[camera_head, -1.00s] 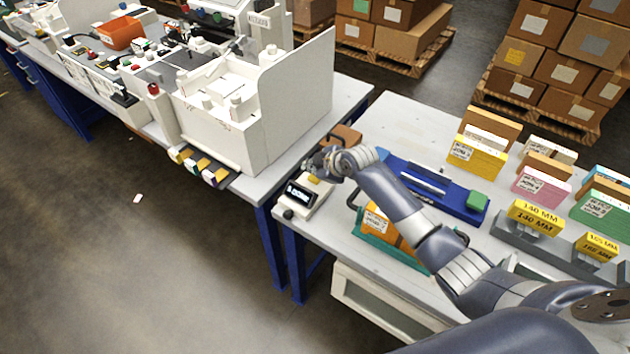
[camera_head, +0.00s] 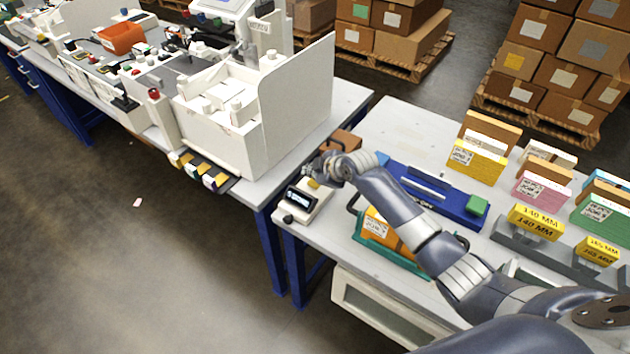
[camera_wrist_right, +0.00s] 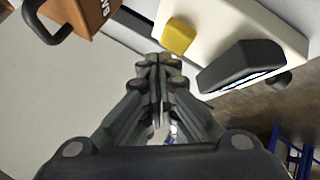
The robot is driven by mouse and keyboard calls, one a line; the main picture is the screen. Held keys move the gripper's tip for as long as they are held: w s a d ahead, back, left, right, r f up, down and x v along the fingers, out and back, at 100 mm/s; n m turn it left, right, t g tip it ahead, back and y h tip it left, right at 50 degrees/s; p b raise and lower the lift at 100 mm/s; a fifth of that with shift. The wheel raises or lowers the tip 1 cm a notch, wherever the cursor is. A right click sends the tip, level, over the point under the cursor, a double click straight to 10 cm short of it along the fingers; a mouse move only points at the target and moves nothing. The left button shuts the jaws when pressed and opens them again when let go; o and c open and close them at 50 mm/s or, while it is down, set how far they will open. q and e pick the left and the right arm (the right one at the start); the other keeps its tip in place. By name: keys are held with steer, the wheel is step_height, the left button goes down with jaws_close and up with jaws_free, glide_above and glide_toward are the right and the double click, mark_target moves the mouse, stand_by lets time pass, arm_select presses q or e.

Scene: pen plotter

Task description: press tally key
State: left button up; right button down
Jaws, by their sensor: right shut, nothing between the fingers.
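The tally counter (camera_head: 312,207) is a small cream box at the near left corner of the right-hand table, with a dark display (camera_head: 300,197) on it. Its yellow key (camera_head: 313,184) sits just behind the display. In the right wrist view the yellow key (camera_wrist_right: 178,37) shows at the top, a little ahead and right of the fingertips. My right gripper (camera_head: 318,168) is shut and empty, close above and behind the key. The wrist view shows its fingertips (camera_wrist_right: 158,60) together; a small gap seems to lie between them and the key. My left gripper is out of view.
A brown box (camera_head: 344,141) stands behind my right gripper. A teal tray (camera_head: 362,238) with orange-brown boxes and a blue device (camera_head: 428,185) with a green block lie under and beside my arm. The white plotter housing (camera_head: 290,105) stands left on another table.

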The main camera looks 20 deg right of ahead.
mark_target(313, 183)
steer(key=shift+f, duration=0.1)
stand_by(0.3)
steer(key=shift+f, duration=0.3)
steer(key=shift+f+b, duration=0.6)
steer(key=shift+f, duration=0.05)
stand_by(0.7)
steer(key=shift+r+p, duration=1)
steer(key=shift+r, duration=0.05)
step_height(313, 183, up, 5)
steer(key=p, duration=0.4)
steer(key=shift+p, duration=0.35)
